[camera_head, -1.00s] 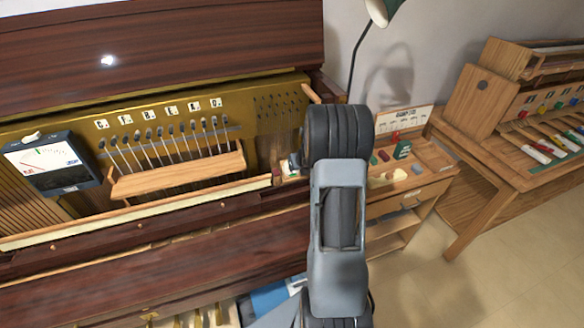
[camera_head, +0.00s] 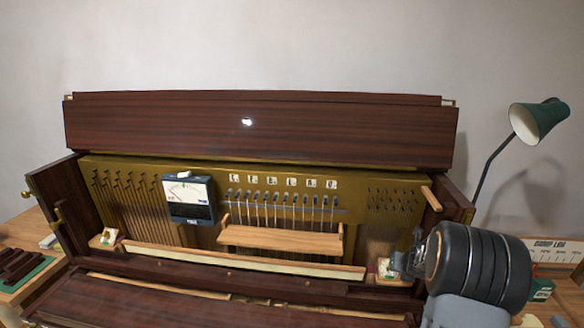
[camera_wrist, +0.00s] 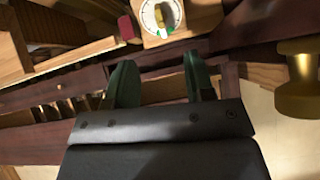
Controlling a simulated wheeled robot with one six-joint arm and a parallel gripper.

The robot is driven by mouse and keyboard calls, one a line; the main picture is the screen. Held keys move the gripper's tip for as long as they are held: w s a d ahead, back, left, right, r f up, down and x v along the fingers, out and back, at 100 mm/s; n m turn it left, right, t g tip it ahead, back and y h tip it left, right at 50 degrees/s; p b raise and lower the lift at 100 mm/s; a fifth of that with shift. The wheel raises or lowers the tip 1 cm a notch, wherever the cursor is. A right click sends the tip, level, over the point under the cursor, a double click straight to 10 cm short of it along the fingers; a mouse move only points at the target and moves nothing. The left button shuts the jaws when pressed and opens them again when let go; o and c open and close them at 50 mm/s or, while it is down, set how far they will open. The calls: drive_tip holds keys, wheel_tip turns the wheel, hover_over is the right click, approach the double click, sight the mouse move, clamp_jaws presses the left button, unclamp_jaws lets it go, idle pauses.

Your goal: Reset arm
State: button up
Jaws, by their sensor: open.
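My gripper shows in the wrist view (camera_wrist: 160,80), its two dark green fingers spread apart with nothing between them. A wooden block with a round white dial and a brass-coloured knob (camera_wrist: 162,18) lies just beyond the fingertips. In the head view my arm is at the lower right, in front of the right end of the open upright piano (camera_head: 260,130). The gripper tip (camera_head: 405,263) there is small and partly hidden by my own wrist, beside a small wooden block with a white dial (camera_head: 390,272).
A dark meter with a white face (camera_head: 190,198) hangs on the gold panel. A wooden rail (camera_head: 281,238) crosses under several pins. A green lamp (camera_head: 540,118) stands at the right. Side tables flank the piano. The wall area above is clear.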

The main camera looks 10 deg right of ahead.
drive_tip(key=s+a+r+m+h, duration=0.2)
drive_tip(key=s+a+r+m, duration=0.15)
drive_tip(key=r+m, duration=0.4)
drive_tip(key=s+a+r+m+h, duration=0.1)
drive_tip(key=s+a+r+m, duration=0.1)
drive_tip(key=a+r+m, duration=0.5)
drive_tip(key=s+a+m+g+y, duration=0.3)
drive_tip(key=s+a+m+y, duration=0.2)
drive_tip(key=s+a+m, duration=1)
drive_tip(key=shift+s+r+m, duration=0.45)
drive_tip(key=shift+s+m, duration=0.35)
drive_tip(key=shift+m, duration=0.25)
